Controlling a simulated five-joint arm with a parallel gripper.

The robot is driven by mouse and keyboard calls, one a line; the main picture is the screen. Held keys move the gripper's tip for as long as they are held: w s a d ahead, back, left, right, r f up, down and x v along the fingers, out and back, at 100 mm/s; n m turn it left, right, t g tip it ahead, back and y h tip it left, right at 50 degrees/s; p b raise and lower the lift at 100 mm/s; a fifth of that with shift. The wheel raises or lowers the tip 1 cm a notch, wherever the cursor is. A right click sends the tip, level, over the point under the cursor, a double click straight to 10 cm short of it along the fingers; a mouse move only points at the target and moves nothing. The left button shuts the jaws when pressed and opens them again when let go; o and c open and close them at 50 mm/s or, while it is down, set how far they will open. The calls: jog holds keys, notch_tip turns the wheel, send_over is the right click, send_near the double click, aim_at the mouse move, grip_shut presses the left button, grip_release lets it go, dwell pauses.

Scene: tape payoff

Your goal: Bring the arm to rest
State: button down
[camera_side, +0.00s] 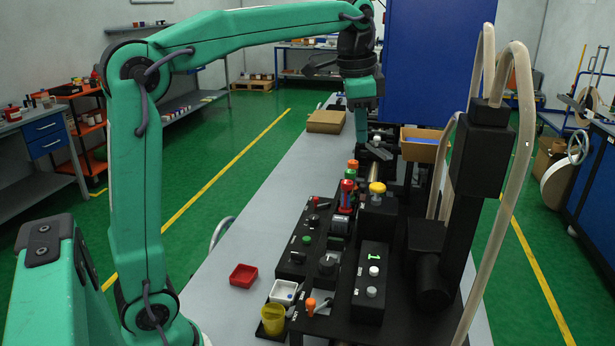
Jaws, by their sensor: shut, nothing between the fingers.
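My gripper (362,128) hangs down from my raised green arm, over the far part of the grey bench (225,240). Its fingers are small and dark in this view; they are shut with nothing between them. It is above and behind the black control boxes, near the tape machine's far end. I cannot tell exactly how far it is from the parts below it.
Control boxes (370,285) with knobs and buttons stand under my arm. A black column with pale curved tubes (500,180) rises at right. A red tray (243,275), white tray (283,292) and yellow cup (273,319) sit near the front. A cardboard box (326,121) lies further back.

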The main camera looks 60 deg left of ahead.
jog(key=s+d+f+n+t, duration=0.1)
jog(key=s+f+n+t, duration=0.1)
jog(key=s+f, duration=0.4)
jog(key=s+d+f+n+t, duration=0.1)
jog(key=s+f+n, duration=0.3)
jog(key=s, duration=1)
notch_tip(320, 180, down, 4)
jog(key=shift+d+r+n+t, duration=0.2)
jog(key=shift+n+t, duration=0.1)
jog(key=shift+t, duration=0.1)
jog(key=shift+r, duration=0.1)
jog(key=w+a+r+m+g, duration=0.15)
jog(key=w+r+m, duration=0.25)
jog(key=w+r, duration=0.8)
jog(key=w+a+r+m+g, duration=0.1)
jog(key=w+m+g, duration=0.1)
jog(key=w, duration=0.5)
jog(key=w+a+r+m+g, duration=0.1)
jog(key=w+r+m+g, duration=0.1)
jog(key=w, duration=0.6)
jog(key=shift+r+m, duration=0.25)
jog(key=shift+m, duration=0.25)
